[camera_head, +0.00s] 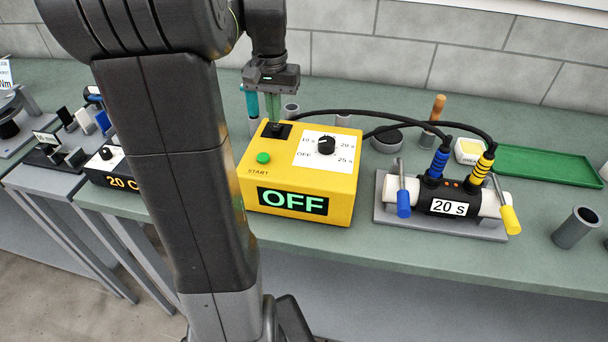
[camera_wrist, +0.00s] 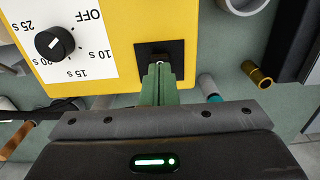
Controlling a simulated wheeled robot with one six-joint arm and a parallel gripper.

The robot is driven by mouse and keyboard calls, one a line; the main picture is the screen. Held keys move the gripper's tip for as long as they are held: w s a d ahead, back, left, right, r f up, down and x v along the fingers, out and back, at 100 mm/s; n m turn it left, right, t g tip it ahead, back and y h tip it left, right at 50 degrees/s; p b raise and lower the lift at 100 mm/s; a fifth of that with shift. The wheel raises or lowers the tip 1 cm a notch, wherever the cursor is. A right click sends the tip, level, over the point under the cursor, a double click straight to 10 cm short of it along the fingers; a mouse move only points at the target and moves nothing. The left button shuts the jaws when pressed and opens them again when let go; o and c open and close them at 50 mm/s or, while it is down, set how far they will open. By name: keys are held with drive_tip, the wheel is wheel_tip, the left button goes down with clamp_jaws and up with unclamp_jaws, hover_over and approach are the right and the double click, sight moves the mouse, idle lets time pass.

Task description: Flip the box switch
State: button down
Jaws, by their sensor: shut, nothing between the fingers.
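The yellow box (camera_head: 293,215) stands on the bench. Its front display (camera_head: 292,201) reads OFF in green. The box switch sits in a black plate (camera_head: 284,131) on the top face at the back left; the plate also shows in the wrist view (camera_wrist: 177,51). My gripper (camera_head: 273,119) points down at the switch, its green fingers shut with nothing between them. In the wrist view, the fingertips (camera_wrist: 160,70) are at the plate, close to the small switch lever (camera_wrist: 161,56). The fingers partly hide the lever; I cannot tell whether they touch it or which way it tilts.
The box top also has a green START button (camera_head: 263,157) and a black dial (camera_head: 326,145). A green tray (camera_head: 545,165) lies at the right. A black timer (camera_head: 118,170) is at the left.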

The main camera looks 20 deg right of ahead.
drive_tip(key=shift+f+b, duration=0.5)
drive_tip(key=shift+f, duration=0.45)
idle(0.3)
drive_tip(key=shift+r, duration=0.1)
wheel_tip(320, 180, up, 7)
drive_tip(key=p, duration=0.6)
drive_tip(key=shift+p, duration=0.35)
drive_tip(key=shift+f, duration=0.2)
wheel_tip(320, 180, down, 7)
drive_tip(key=b, duration=0.7)
drive_tip(key=shift+r, duration=0.2)
